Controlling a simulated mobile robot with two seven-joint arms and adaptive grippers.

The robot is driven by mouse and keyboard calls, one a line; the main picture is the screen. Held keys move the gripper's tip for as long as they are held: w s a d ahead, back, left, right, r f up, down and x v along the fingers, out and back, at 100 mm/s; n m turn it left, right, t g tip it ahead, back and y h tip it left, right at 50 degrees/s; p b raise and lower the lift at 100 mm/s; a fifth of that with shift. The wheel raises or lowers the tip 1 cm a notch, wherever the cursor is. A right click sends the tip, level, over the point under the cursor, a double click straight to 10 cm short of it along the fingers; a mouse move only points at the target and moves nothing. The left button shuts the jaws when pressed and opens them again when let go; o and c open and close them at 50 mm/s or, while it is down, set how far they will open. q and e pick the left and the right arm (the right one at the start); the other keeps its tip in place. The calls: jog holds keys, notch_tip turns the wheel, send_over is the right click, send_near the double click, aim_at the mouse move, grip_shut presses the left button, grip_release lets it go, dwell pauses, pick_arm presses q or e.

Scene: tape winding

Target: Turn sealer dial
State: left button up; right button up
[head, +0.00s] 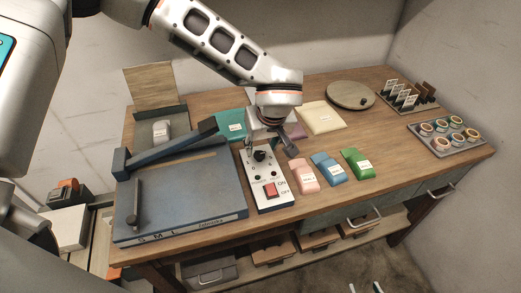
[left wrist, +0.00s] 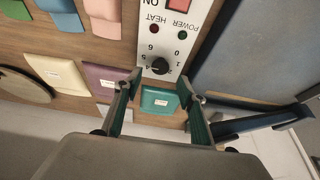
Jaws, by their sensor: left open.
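The sealer control panel (head: 265,180) is a white box with a black dial (head: 260,156) at its far end and a red switch at its near end. In the left wrist view the dial (left wrist: 160,66) has numbers around it; its exact setting is hard to read. My left gripper (head: 268,143) reaches down over the panel's far end. In the left wrist view its fingers (left wrist: 165,88) are apart and empty, with the dial just beyond and between the tips, apparently not gripped. Two fingertips of my right gripper (head: 366,288) show apart at the bottom edge.
The blue sealer bed with its arm (head: 185,190) stands left of the panel. Pink (head: 304,175), blue (head: 328,168) and green (head: 356,163) packets lie to its right. Farther back are a round board (head: 350,95) and a tray of jars (head: 448,136).

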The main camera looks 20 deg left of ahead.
pick_arm(q)
jog(key=v, duration=0.7)
jog(key=shift+r, duration=0.2)
